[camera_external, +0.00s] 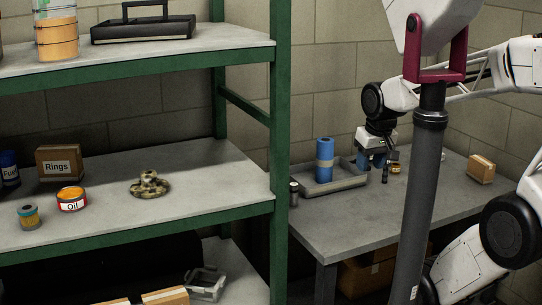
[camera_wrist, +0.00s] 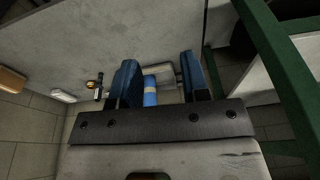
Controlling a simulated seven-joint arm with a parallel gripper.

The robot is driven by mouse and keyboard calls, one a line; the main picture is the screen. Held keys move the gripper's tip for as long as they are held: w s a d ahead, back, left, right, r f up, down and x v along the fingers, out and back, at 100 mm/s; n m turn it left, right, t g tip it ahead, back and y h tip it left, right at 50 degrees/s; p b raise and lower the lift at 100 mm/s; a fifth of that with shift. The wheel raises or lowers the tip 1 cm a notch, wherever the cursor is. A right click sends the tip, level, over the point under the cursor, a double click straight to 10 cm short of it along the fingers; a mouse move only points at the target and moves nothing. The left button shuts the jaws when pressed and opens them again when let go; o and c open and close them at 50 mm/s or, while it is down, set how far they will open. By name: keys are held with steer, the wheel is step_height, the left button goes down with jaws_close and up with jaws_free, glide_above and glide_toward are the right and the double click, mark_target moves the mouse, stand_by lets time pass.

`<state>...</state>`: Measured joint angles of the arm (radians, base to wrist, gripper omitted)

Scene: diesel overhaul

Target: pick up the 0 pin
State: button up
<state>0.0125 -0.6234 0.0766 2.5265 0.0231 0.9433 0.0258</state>
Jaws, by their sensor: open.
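My gripper (camera_external: 375,160) is over the grey table, right of the tray. In the wrist view its two blue fingers (camera_wrist: 158,62) are wide apart, with nothing gripped between them. No thing is readably marked as the 0 pin. A small dark upright piece (camera_external: 385,175) and a small yellow-and-black piece (camera_external: 396,168) stand on the table close by my gripper. In the wrist view a small gold-and-dark piece (camera_wrist: 95,84) lies left of the fingers. I cannot tell whether any of these is the pin.
A grey tray (camera_external: 345,181) holds a blue roll (camera_external: 325,162), which shows beyond the fingers in the wrist view (camera_wrist: 150,92). A small can (camera_external: 294,193) stands left of it. A cardboard box (camera_external: 481,168) is at the right. A green-framed shelf (camera_external: 281,120) stands left. The table front (camera_external: 350,228) is clear.

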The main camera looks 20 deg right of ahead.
steer(key=w+a+f+m+g+y, duration=0.1)
steer(key=w+a+f+m+y, duration=0.35)
steer(key=w+m, duration=0.2)
steer(key=m+t+y, duration=0.5)
steer(key=m+t, duration=0.3)
steer(key=m, duration=1.2)
glide_toward(293, 191)
steer(key=w, duration=0.1)
steer(key=w+f, duration=0.1)
steer(key=shift+w+a+f, duration=0.15)
steer(key=shift+w+a, duration=0.1)
steer(key=shift+w, duration=0.15)
steer(key=shift+a+n, duration=0.1)
steer(key=shift+n, duration=0.15)
steer(key=shift+x, duration=1.25)
steer(key=shift+w+a+f, duration=0.1)
steer(key=shift+x, duration=2.45)
